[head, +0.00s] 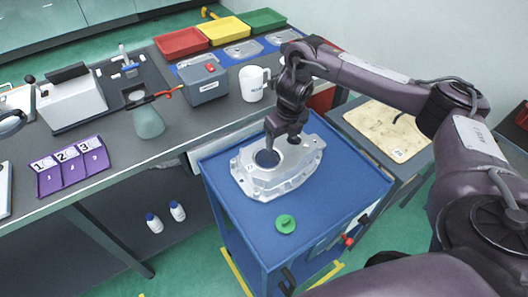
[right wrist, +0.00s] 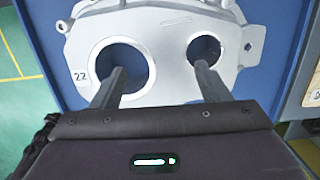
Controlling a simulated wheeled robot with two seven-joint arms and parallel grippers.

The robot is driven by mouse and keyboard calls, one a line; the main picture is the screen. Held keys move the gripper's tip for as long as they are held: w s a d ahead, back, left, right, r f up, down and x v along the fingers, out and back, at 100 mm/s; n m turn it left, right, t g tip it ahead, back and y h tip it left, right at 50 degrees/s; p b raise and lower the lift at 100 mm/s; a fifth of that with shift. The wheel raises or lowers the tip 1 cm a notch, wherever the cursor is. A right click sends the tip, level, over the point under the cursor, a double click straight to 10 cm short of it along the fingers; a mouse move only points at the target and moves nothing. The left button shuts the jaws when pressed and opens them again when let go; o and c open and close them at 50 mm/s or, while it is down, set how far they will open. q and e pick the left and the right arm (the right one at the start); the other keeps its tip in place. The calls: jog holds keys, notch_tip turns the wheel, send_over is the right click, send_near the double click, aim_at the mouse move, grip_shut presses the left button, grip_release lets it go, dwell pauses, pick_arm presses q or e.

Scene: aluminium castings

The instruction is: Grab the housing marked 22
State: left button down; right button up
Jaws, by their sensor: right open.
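The housing (head: 262,184), a silver-grey aluminium casting with one large and one smaller round hole, lies flat on the blue top of a cart. In the right wrist view the housing (right wrist: 163,45) carries the mark 22 left of its large hole. My right gripper (head: 284,146) is above it, pointing down. In the right wrist view the open gripper (right wrist: 160,72) has one finger in front of the large hole and the other by the smaller hole, with the web between them. Whether the fingertips reach into the holes is unclear. My left gripper does not show.
The cart top (head: 345,195) is otherwise clear except for a green round piece (head: 286,224) near its front. A grey bench behind holds a white mug (head: 253,84), a grey box (head: 203,82) and red, yellow and green trays. A purple numbered holder (head: 70,166) stands at left.

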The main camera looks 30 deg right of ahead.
aim_at(283, 147)
jog(key=f, duration=0.1)
jog(key=f+p, duration=0.1)
jog(key=f, duration=0.1)
jog(key=shift+s+d+f, duration=0.15)
jog(key=shift+d+f, duration=0.1)
jog(key=shift+d, duration=0.15)
jog(key=f, duration=0.3)
jog(key=shift+w+f+p, duration=0.25)
jog(key=shift+w+p, duration=0.15)
jog(key=shift+w+f, duration=0.1)
jog(key=shift+f, duration=0.1)
jog(key=shift+d, duration=0.1)
grip_shut()
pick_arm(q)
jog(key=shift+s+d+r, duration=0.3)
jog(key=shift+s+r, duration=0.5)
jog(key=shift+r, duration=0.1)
pick_arm(e)
jog(key=shift+w+r, duration=0.15)
